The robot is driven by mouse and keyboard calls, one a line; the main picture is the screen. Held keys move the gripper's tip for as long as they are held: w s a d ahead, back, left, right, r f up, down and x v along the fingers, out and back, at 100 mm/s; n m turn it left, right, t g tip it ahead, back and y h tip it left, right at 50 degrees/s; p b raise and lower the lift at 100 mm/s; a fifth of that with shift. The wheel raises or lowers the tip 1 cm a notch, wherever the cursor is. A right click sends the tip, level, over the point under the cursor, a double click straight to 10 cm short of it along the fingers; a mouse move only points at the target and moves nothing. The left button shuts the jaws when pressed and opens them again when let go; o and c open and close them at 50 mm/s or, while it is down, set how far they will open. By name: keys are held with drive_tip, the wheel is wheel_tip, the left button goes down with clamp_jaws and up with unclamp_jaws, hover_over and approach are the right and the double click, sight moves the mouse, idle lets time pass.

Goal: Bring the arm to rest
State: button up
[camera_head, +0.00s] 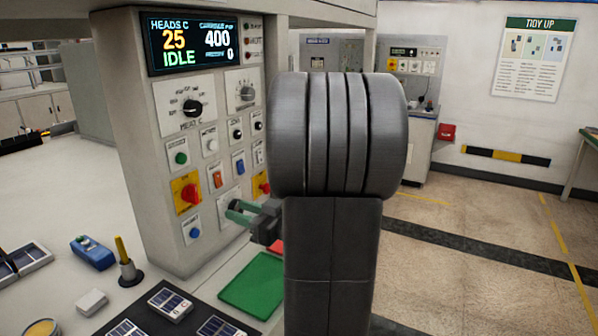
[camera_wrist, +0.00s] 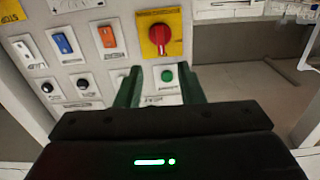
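My gripper (camera_head: 243,210) is in front of the lower right of the control panel (camera_head: 145,130) in the head view, partly hidden by my dark arm. Its two green fingers show in the wrist view (camera_wrist: 161,88), apart from each other with nothing held between them. The panel's switches lie beyond the fingers. I cannot tell whether a fingertip touches the panel. In the wrist view, a red knob on a yellow plate (camera_wrist: 160,35) is above the fingers and a green button (camera_wrist: 168,76) is close to the right finger.
The panel's display (camera_head: 192,42) reads HEADS C 25, IDLE and 400. On the bench are a green mat (camera_head: 254,284), a blue device (camera_head: 92,252), a black holder with a yellow tool (camera_head: 127,265) and several dark panels (camera_head: 170,303). Open floor (camera_head: 480,215) lies to the right.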

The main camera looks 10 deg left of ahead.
sight(197, 196)
drive_tip(key=p+x, duration=0.2)
drive_tip(key=x, duration=1.1)
drive_tip(key=shift+s, duration=0.1)
